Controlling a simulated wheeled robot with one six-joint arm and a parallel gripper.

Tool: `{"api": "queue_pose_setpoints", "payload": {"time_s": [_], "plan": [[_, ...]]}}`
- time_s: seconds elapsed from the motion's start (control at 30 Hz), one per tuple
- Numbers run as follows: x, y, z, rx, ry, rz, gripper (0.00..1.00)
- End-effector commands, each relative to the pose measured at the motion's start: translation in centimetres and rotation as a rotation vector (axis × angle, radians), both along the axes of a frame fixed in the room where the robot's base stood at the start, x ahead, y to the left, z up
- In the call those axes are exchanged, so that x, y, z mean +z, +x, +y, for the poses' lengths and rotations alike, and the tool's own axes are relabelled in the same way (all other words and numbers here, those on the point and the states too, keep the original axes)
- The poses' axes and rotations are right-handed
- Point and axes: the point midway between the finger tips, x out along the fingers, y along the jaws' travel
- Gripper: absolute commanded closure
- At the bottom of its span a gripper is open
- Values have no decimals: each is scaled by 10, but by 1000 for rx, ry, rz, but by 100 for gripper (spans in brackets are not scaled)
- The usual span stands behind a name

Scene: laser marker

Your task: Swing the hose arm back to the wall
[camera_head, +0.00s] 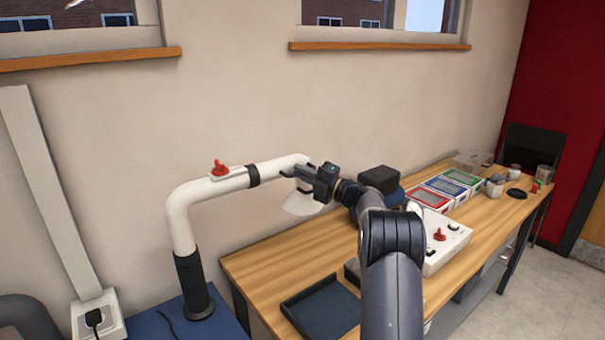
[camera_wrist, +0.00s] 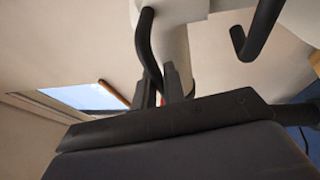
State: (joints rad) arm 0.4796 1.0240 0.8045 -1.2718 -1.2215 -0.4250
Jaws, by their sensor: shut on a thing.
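The white hose arm (camera_head: 180,218) rises from a black sleeve on the blue surface at the left, bends and runs right to a pale hood (camera_head: 303,204). A red lever (camera_head: 219,169) sits on top of it. My gripper (camera_head: 304,174) is at the hood end of the hose arm. In the wrist view my gripper (camera_wrist: 174,84) is shut on a black handle (camera_wrist: 147,42) fixed to the hose arm (camera_wrist: 172,45). The other end of the handle shows as a black hook at the right. My gripper partly hides the joint to the hood.
A wooden bench (camera_head: 285,258) runs along the wall, holding a dark tray (camera_head: 322,308), a white control box (camera_head: 447,243), and coloured boxes (camera_head: 452,187). The wall (camera_head: 235,110) behind the hose arm is bare below the window sills. A socket box (camera_head: 98,318) stands at the lower left.

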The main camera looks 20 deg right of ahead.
Motion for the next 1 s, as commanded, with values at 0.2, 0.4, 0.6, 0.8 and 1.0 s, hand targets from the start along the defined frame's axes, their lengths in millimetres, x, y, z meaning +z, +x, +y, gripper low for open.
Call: {"api": "queue_pose_setpoints", "payload": {"time_s": [0.2, 0.4, 0.6, 0.8, 1.0], "plan": [[0, 0, 0, 0, 0, 0, 100], [0, 0, 0, 1, 0, 0, 77], [0, 0, 0, 1, 0, 0, 68], [-1, -2, -2, 0, -1, -1, 68], [-9, -25, -20, -2, 0, -1, 68]]}}
